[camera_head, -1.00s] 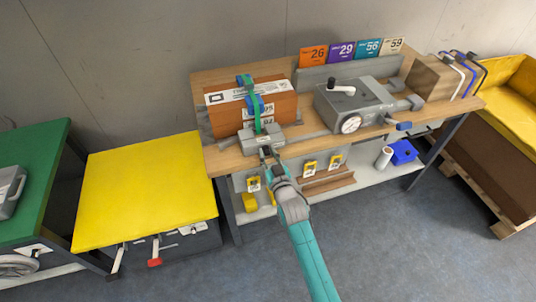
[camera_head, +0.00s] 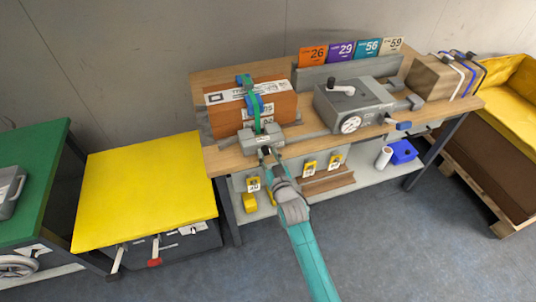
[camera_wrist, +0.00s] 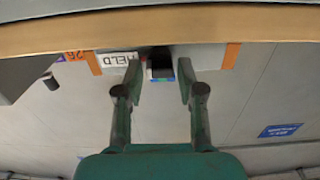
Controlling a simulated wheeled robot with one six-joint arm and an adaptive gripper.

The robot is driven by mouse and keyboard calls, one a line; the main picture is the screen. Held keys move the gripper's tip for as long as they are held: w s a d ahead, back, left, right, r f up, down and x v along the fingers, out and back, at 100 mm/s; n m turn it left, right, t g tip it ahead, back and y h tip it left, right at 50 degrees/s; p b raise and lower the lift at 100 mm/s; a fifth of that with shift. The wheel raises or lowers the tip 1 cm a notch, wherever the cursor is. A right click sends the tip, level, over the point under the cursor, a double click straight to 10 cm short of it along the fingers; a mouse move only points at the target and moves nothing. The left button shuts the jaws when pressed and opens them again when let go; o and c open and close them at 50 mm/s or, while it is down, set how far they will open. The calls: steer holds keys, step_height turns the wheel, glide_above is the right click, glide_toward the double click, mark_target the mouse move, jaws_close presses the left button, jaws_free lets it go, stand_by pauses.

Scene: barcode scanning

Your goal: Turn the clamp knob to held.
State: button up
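The clamp's grey block (camera_head: 258,141) sits at the front edge of the wooden bench, before a brown box (camera_head: 282,104) bound with a green strap. The small dark clamp knob (camera_wrist: 160,66) shows in the wrist view on the block's front face, with some blue on it. A white HELD label (camera_wrist: 117,59) is left of it, upside down in that view. My gripper (camera_wrist: 160,82) is open, with one finger on each side of the knob. I cannot tell whether the fingertips touch it. In the head view my gripper (camera_head: 269,158) reaches up to the block and partly hides the knob.
A grey machine (camera_head: 352,104) with a crank stands right of the box. Numbered cards (camera_head: 341,52) stand behind it. A lower shelf (camera_head: 350,178) holds a blue bin and yellow items. A yellow table (camera_head: 145,190) is at left. The floor in front is clear.

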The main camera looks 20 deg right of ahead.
steer(key=s, duration=1.1)
steer(key=shift+s, duration=0.4)
steer(key=s+f+g, duration=0.2)
steer(key=s+f, duration=0.1)
steer(key=s, duration=1.9)
steer(key=s+r, duration=0.4)
steer(key=s, duration=0.5)
steer(key=s+r+g, duration=0.1)
steer(key=s+r, duration=0.3)
steer(key=s, duration=0.6)
steer(key=shift+s+r, duration=0.15)
steer(key=shift+s, duration=0.1)
steer(key=shift+d, duration=0.1)
